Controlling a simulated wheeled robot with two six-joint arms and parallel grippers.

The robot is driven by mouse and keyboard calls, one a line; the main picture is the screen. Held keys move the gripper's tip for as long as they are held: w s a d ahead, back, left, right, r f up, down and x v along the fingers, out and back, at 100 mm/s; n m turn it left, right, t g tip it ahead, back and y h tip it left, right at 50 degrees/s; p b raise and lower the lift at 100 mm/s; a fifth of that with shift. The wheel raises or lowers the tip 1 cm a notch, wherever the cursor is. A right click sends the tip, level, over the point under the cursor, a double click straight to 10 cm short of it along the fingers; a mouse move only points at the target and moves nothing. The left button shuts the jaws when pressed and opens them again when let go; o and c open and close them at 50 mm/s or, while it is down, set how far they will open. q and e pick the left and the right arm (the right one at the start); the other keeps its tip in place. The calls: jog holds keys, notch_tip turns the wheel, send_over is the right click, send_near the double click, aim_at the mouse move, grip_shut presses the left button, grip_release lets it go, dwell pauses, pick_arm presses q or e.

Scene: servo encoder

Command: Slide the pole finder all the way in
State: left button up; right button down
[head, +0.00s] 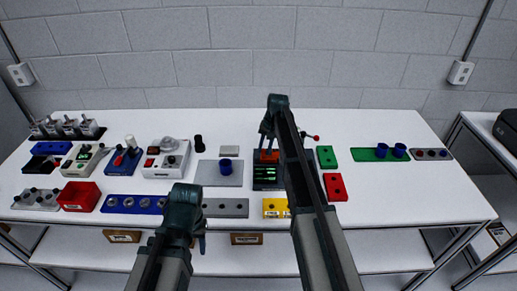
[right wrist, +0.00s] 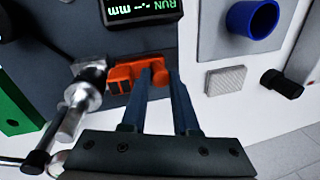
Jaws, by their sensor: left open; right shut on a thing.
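An orange block with a rounded knob, which I take to be the pole finder (right wrist: 122,77), sits against a dark fixture (head: 268,184) on the white table. My right gripper (right wrist: 159,78) is shut on its knob. In the head view a bit of the orange part (head: 266,156) shows below my right gripper (head: 266,140). The fixture's lit display (right wrist: 142,9) reads RUN with dashes and mm. How far in the orange part sits cannot be told. My left gripper (head: 197,243) is open and empty at the table's front edge.
A silver clamp with a lever (right wrist: 80,95) stands close beside the orange part. A grey plate with a blue cup (head: 229,164) is left of the fixture. Green (head: 326,157) and red (head: 335,187) blocks lie right. A yellow block (head: 274,208) lies in front.

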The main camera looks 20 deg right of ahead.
aim_at(273, 151)
jog(key=shift+s+d, duration=0.1)
jog(key=shift+d, duration=0.35)
jog(key=c, duration=0.9)
grip_release()
jog(key=shift+c, duration=0.2)
notch_tip(273, 151, up, 14)
jog(key=s+d+p, duration=0.1)
jog(key=d+p, duration=0.1)
jog(key=p, duration=1.1)
jog(key=shift+d+f, duration=0.15)
jog(key=shift+f, duration=0.1)
jog(key=shift+s, duration=0.1)
